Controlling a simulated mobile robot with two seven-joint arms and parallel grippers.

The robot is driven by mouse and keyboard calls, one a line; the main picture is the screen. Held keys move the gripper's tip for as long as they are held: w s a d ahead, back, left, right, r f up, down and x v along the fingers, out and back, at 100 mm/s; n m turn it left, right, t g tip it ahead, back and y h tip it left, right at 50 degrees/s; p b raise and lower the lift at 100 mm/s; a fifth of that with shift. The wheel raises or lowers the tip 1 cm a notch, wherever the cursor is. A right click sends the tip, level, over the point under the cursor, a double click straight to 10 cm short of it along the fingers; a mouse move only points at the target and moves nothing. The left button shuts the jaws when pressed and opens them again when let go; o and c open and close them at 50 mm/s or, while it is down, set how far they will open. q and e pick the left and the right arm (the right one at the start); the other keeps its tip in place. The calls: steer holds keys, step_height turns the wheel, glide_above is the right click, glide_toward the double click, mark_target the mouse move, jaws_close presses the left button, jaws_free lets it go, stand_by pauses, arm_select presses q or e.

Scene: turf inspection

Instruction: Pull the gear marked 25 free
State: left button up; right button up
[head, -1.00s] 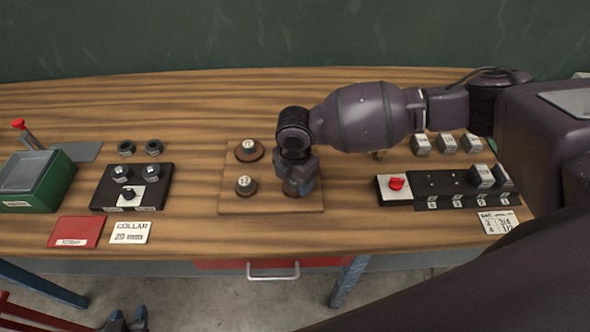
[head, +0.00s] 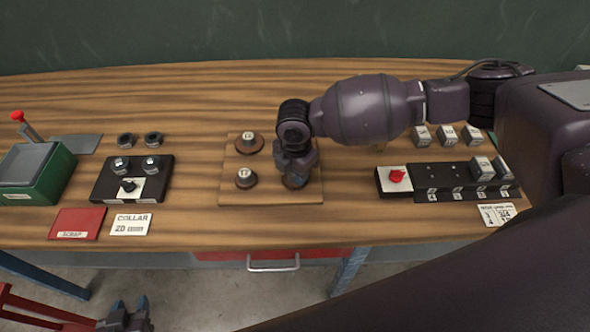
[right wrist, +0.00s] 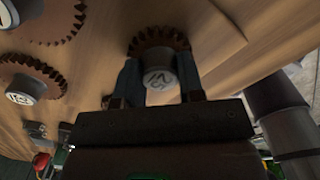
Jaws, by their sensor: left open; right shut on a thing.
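A wooden board (head: 270,197) on the bench bears brown toothed gears with grey hubs. My right gripper (head: 297,180) reaches down over the board's right part and mostly hides the gear there. In the right wrist view, my right gripper (right wrist: 160,84) is shut on that gear's hub, one finger on each side. The gear's brown teeth (right wrist: 158,40) show beyond the hub; its mark looks like 25, seen upside down. I cannot tell whether it is clear of the board. My left gripper (head: 130,311) is open and empty, low at the left, in front of the bench.
Two other gears stand on the board's left, one at the back (head: 249,143) and one in front (head: 246,178). A black block with collars (head: 132,187), a red scrap mat (head: 77,223) and a green box (head: 40,178) are left. A black rack (head: 450,182) is right.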

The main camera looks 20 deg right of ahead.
steer(key=shift+r+p, duration=0.4)
steer(key=shift+r, duration=0.1)
steer(key=shift+r+p, duration=0.6)
steer(key=shift+p, duration=0.05)
steer(key=shift+r, duration=0.1)
steer(key=shift+r+p, duration=0.45)
steer(key=shift+p, duration=0.1)
steer(key=shift+r+p, duration=0.95)
steer(key=shift+p, duration=0.15)
steer(key=shift+r+p, duration=0.4)
steer(key=shift+r, duration=0.7)
